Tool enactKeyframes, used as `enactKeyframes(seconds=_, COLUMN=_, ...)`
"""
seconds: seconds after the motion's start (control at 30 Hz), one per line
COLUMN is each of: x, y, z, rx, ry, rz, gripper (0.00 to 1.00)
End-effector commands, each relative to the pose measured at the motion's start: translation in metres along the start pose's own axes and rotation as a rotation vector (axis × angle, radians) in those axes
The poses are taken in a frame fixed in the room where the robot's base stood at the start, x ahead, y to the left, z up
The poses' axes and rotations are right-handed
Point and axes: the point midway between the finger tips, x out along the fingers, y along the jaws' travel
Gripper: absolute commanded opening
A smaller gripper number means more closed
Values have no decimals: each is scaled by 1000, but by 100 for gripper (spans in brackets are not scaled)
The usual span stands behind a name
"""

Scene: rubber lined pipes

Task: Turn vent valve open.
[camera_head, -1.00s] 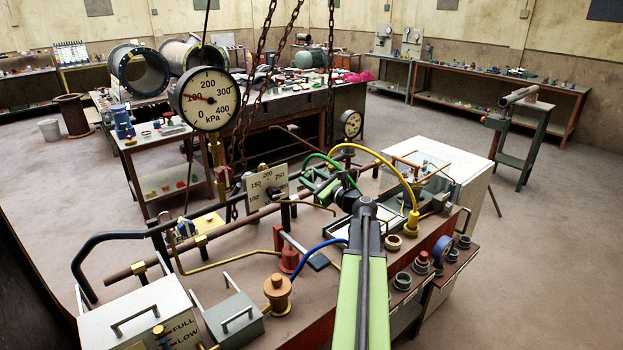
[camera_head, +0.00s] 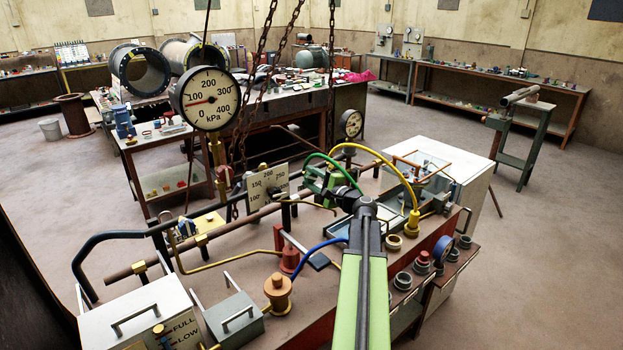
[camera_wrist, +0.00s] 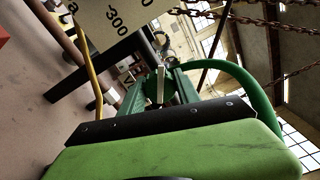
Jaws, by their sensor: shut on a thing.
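My gripper (camera_head: 322,182) is at the far end of my green arm, over the pipework on the brown bench. In the wrist view its green fingers (camera_wrist: 160,92) close on a small pale lever-like handle (camera_wrist: 160,85), which I take to be the vent valve's handle. The valve body is mostly hidden behind the fingers and my gripper's green housing. A green hose (camera_wrist: 262,92) curves up beside the gripper; it also shows in the head view (camera_head: 330,158). The handle's exact angle is hard to tell.
A round kPa gauge (camera_head: 208,98) stands at left, its needle near 100. A flat scale plate (camera_head: 267,184) is close left of my gripper. A yellow hose (camera_head: 385,160) arches at right. Rusty chains (camera_head: 265,85) hang behind. A brown pipe (camera_head: 220,228) runs along the bench.

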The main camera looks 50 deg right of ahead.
Motion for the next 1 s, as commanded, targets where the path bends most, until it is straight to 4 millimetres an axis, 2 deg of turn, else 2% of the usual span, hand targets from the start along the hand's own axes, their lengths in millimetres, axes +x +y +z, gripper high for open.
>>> enactKeyframes(seconds=0.5, x=-1, y=2, z=0, rx=-416, ry=0, rz=3, gripper=0)
enactKeyframes(seconds=1.0, x=-1, y=2, z=-1, rx=-553, ry=0, rz=3, gripper=0)
